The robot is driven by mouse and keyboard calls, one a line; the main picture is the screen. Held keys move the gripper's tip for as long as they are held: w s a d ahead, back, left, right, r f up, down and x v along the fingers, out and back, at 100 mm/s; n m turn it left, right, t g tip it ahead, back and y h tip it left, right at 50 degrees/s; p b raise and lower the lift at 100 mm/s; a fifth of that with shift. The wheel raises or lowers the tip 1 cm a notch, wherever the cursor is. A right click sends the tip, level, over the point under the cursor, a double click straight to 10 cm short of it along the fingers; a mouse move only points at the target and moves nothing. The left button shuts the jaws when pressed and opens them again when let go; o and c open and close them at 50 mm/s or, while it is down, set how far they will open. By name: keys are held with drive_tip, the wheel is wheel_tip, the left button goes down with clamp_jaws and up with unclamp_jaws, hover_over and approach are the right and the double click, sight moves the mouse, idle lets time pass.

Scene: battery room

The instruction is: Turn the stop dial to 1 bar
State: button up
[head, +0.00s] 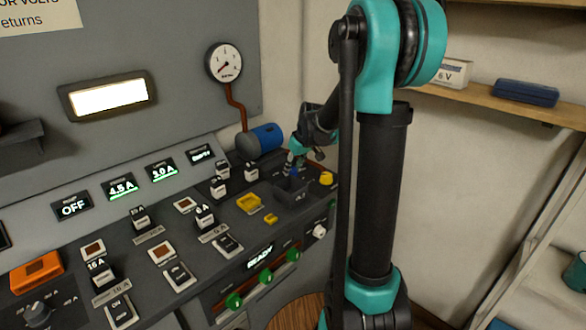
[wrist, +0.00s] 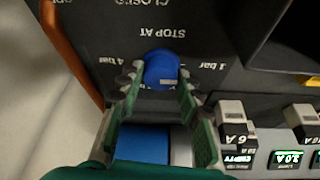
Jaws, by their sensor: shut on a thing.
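The stop dial is a round blue knob (wrist: 162,66) on a dark panel in the wrist view. The panel lettering appears upside down there: "STOP AT" above the knob, "4 bar" to its left and "1 bar" to its right. My gripper (wrist: 157,80) has its green fingers on both sides of the knob, shut on it. I cannot tell from the frames which mark the dial points at. In the head view my gripper (head: 292,164) reaches down at the console's right end, and the dial is mostly hidden there.
A round gauge (head: 224,62) hangs on the wall above a red pipe (head: 237,101). A blue cylinder (head: 266,137) lies close to my gripper. Rocker switches (head: 205,217), a yellow block (head: 249,203) and a yellow knob (head: 326,178) stand on the console. A shelf (head: 480,99) is at right.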

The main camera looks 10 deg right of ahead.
idle(0.3)
drive_tip(key=o, duration=1.2)
drive_tip(key=shift+c, duration=0.2)
drive_tip(key=shift+r, duration=0.1)
drive_tip(key=v, duration=1.1)
drive_tip(key=shift+r, duration=0.4)
drive_tip(key=shift+s+d, duration=0.1)
drive_tip(key=shift+s, duration=0.15)
